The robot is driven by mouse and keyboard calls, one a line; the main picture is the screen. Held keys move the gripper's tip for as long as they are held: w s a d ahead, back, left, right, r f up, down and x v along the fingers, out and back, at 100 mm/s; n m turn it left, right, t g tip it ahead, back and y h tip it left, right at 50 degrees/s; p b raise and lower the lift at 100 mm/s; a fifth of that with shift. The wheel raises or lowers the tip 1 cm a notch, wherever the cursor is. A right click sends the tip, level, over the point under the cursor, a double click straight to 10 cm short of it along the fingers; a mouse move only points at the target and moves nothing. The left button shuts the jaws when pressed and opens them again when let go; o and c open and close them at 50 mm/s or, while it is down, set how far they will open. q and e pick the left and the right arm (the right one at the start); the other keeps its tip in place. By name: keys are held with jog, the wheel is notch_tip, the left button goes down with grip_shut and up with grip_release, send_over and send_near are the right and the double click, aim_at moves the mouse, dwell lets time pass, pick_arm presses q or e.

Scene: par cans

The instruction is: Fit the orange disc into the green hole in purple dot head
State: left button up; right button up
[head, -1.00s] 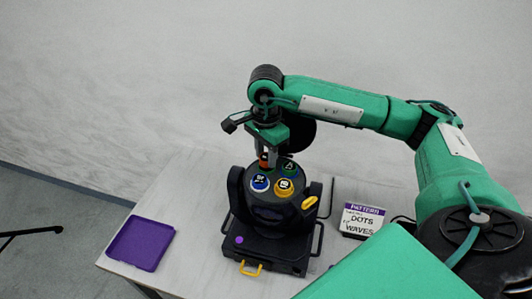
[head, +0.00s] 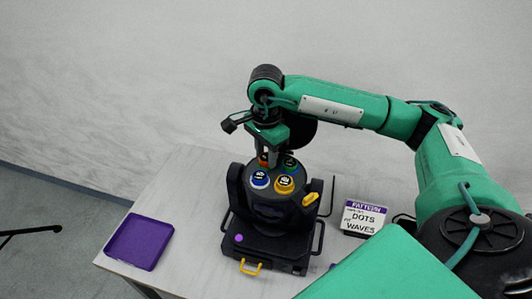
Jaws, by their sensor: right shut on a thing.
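The purple dot head (head: 270,211) is a black stage light standing on the table, with a purple dot (head: 239,238) on its base. Its upward face carries a blue-ringed hole (head: 260,179), a yellow-ringed hole (head: 285,184) and a green-ringed hole (head: 290,163), each with dark marks in it. My right gripper (head: 266,160) points down at the back of this face. It is shut on a small orange-red thing (head: 263,156), mostly hidden by the fingers; I cannot tell whether it touches the face. My left gripper is not in view.
An empty purple tray (head: 140,242) lies at the table's left. A sign reading "PATTERN DOTS WAVES" (head: 362,218) stands right of the head. The head has a yellow latch (head: 250,268) in front and a yellow lever (head: 310,199) at its side. My right arm spans the upper right.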

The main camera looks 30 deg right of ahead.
jog(key=o, duration=1)
jog(key=shift+o, duration=0.2)
notch_tip(320, 180, up, 8)
jog(key=b, duration=0.2)
jog(key=shift+r+b, duration=0.25)
jog(key=shift+b, duration=0.1)
jog(key=shift+r, duration=2.6)
